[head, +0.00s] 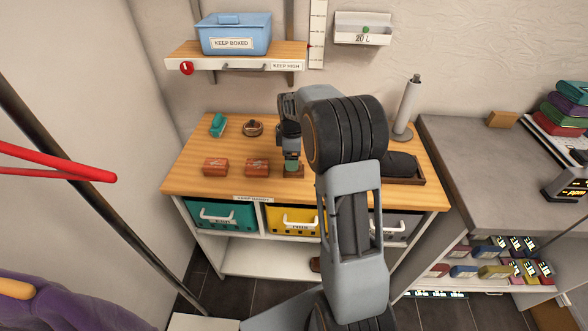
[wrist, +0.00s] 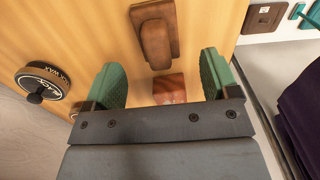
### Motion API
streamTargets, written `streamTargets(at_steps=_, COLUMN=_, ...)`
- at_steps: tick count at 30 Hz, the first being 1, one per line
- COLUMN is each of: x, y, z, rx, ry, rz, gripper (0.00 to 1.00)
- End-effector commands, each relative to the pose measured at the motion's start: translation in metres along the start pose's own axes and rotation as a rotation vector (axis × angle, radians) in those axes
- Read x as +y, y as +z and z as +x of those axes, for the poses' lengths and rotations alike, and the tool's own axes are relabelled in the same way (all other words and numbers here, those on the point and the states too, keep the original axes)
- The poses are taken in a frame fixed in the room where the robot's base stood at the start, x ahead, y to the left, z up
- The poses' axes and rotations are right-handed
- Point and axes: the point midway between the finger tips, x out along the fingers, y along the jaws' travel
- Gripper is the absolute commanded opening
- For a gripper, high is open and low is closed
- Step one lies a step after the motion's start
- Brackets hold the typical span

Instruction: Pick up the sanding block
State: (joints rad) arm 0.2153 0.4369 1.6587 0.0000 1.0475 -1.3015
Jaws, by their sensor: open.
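The block that looks like the sanding block (wrist: 155,32) is brown, with a raised grip on top. In the wrist view it lies at the top centre, just beyond the fingers. In the head view (head: 299,174) it is on the wooden bench, partly hidden by my gripper (head: 291,163). My gripper points down over it, open, with green finger pads. In the wrist view a reddish block (wrist: 168,88) shows below, between the spread fingers. Nothing is held. I cannot tell the exact height of the fingertips above the bench.
Two reddish blocks (head: 215,167) (head: 257,167) lie left of my gripper on the wooden bench (head: 185,180). A round tin (head: 252,128) and a teal tool (head: 218,125) are behind.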

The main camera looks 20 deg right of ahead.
Motion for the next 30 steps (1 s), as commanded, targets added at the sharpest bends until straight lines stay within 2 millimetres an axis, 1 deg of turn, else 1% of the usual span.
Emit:
streamTargets(at_steps=5, x=0.0, y=0.0, z=0.008, rx=0.0, ry=0.0, rz=0.001, gripper=0.81)
streamTargets(at_steps=12, x=0.002, y=-0.001, z=0.04, rx=-0.001, ry=-0.002, rz=0.001, gripper=0.81)
streamTargets(at_steps=15, x=0.002, y=-0.001, z=0.05, rx=0.0, ry=-0.001, rz=0.001, gripper=0.81)
streamTargets(at_steps=19, x=0.002, y=-0.001, z=0.056, rx=0.0, ry=0.001, rz=0.001, gripper=0.81)
streamTargets(at_steps=25, x=0.002, y=-0.001, z=0.056, rx=0.0, ry=0.001, rz=0.001, gripper=0.81)
streamTargets(at_steps=26, x=0.002, y=-0.001, z=0.056, rx=0.0, ry=0.001, rz=0.001, gripper=0.8)
streamTargets(at_steps=30, x=0.002, y=-0.001, z=0.056, rx=0.0, ry=0.001, rz=0.001, gripper=0.67)
